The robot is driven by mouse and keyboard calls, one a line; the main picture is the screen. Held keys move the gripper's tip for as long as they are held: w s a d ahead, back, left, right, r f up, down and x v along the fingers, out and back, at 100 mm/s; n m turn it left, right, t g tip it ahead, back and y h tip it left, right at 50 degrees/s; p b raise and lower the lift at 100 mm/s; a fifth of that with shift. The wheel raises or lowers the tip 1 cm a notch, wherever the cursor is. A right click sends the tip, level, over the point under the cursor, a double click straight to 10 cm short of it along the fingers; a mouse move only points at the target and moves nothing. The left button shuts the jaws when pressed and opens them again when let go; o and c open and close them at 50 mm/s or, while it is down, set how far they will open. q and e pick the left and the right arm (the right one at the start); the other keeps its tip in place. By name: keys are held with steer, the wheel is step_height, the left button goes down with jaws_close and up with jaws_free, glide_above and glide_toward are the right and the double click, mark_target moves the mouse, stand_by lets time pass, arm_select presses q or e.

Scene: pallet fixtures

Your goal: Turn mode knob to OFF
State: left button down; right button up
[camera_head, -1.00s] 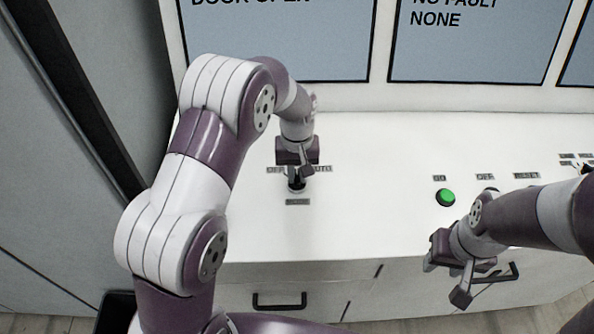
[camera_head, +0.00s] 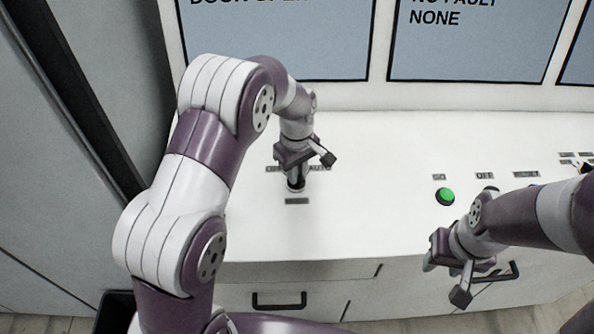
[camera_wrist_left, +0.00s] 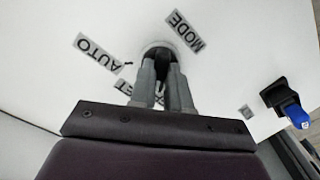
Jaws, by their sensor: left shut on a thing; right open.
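The mode knob is a small black knob on a pale round base (camera_head: 296,186) on the white console, above the MODE label (camera_head: 297,201). In the left wrist view the dark knob (camera_wrist_left: 161,57) shows between the fingers, beside the MODE label (camera_wrist_left: 185,31) and the AUTO label (camera_wrist_left: 97,52). A further label is partly hidden by the fingers. My left gripper (camera_head: 296,174) points down and is shut on the knob; its fingers also show in the left wrist view (camera_wrist_left: 165,80). Where the knob points is hidden. My right gripper (camera_head: 445,282) is open and empty by the console's front edge.
A green button (camera_head: 445,197) stands on the console to the right, with a row of labels behind it. Display screens (camera_head: 277,38) line the back. A drawer handle (camera_head: 279,301) juts out below. A blue-tipped part (camera_wrist_left: 297,116) shows in the left wrist view.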

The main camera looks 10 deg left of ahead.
arm_select(q)
steer(key=shift+w+n, duration=0.1)
steer(key=shift+n, duration=1)
steer(key=c, duration=1.3)
jaws_free()
steer(key=shift+o, duration=1.1)
steer(key=shift+a, duration=0.15)
